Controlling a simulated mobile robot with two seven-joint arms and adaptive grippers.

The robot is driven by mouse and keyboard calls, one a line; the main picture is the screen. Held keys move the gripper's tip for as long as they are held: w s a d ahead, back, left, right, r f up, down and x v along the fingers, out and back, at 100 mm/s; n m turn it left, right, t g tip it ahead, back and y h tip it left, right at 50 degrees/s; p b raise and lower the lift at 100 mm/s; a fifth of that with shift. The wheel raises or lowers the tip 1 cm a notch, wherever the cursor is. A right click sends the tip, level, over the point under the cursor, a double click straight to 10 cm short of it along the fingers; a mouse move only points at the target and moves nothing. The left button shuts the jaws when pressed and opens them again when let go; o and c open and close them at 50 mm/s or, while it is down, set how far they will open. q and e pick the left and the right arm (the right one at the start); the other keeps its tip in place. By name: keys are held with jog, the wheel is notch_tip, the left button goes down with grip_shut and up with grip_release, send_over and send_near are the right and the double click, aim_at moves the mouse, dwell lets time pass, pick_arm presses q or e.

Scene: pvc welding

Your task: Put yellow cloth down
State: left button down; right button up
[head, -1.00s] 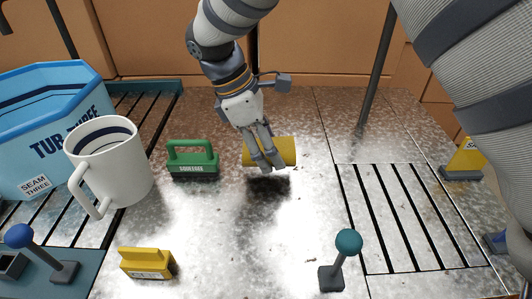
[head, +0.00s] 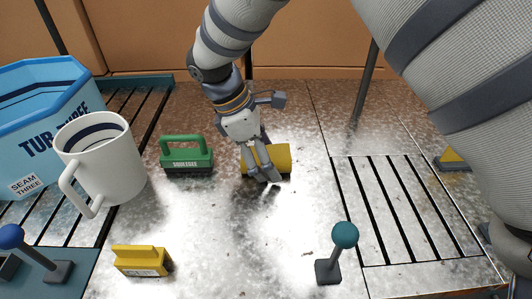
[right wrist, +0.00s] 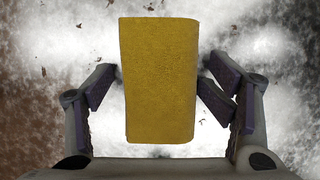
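In the right wrist view the cloth (right wrist: 160,80) sits between the two fingers of the gripper (right wrist: 157,88). The fingers are spread, with a narrow gap on each side of the cloth. The fingers hide part of the cloth in the head view. My left gripper is not in view.
A white mug (head: 108,165) and blue tub (head: 45,115) are further left. A yellow block (head: 142,262) and teal-knobbed lever (head: 344,236) are in front. A slatted grate (head: 405,210) lies right. The centre front is clear.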

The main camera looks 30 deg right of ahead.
jog(key=shift+r, duration=0.1)
jog(key=shift+r, duration=0.3)
jog(key=v, duration=1.2)
jog(key=shift+r, duration=0.2)
jog(key=shift+f, duration=0.1)
